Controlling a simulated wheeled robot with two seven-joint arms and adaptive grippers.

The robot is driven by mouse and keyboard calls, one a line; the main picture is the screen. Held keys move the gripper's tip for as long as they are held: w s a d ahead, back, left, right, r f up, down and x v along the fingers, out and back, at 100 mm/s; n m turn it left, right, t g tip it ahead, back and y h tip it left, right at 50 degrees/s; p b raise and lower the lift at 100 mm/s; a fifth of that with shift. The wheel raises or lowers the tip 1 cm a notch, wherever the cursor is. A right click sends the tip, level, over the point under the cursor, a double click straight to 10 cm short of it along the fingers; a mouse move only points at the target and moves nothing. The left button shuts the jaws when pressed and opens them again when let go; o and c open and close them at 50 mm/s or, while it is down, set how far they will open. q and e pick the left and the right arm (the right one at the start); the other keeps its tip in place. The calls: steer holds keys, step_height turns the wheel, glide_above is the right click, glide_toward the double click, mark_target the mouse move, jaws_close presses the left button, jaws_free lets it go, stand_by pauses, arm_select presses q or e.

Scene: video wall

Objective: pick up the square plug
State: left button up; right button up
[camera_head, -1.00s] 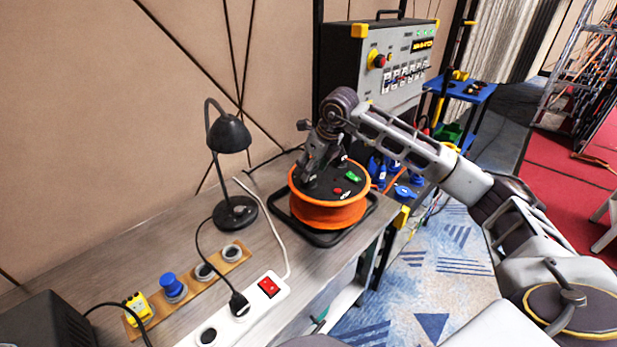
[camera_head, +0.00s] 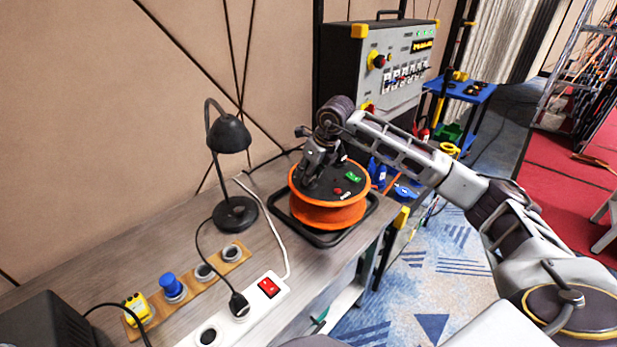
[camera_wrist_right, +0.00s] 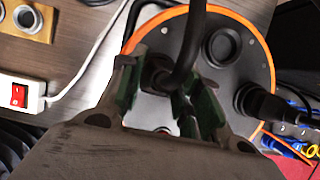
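An orange cable reel (camera_head: 328,214) with a black top stands on the bench. My right gripper (camera_head: 312,186) reaches down over its top; in the right wrist view the gripper (camera_wrist_right: 163,95) is open, with one green-padded finger on each side of a dark plug (camera_wrist_right: 156,72) with a thick black cable. The plug's outline is partly hidden, so I cannot tell whether it is square or touches the pads. A second black plug (camera_wrist_right: 260,101) sits in the reel to its right, and a round socket (camera_wrist_right: 222,46) lies between them. My left gripper is not in view.
A black lamp (camera_head: 235,212) stands left of the reel. A wooden strip (camera_head: 207,283) holds a yellow plug (camera_head: 138,308) and a blue plug (camera_head: 172,287). A white power strip (camera_head: 256,309) with a red switch lies in front. A grey control box (camera_head: 358,80) stands behind.

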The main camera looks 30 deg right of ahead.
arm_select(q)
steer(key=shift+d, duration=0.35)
arm_select(e)
steer(key=c, duration=0.4)
steer(key=shift+r, duration=0.15)
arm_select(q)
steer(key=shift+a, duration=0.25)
arm_select(e)
steer(key=shift+r, duration=0.55)
step_height(320, 180, up, 8)
steer(key=shift+f+p, duration=0.25)
steer(key=shift+p, duration=0.1)
steer(key=shift+r, duration=0.55)
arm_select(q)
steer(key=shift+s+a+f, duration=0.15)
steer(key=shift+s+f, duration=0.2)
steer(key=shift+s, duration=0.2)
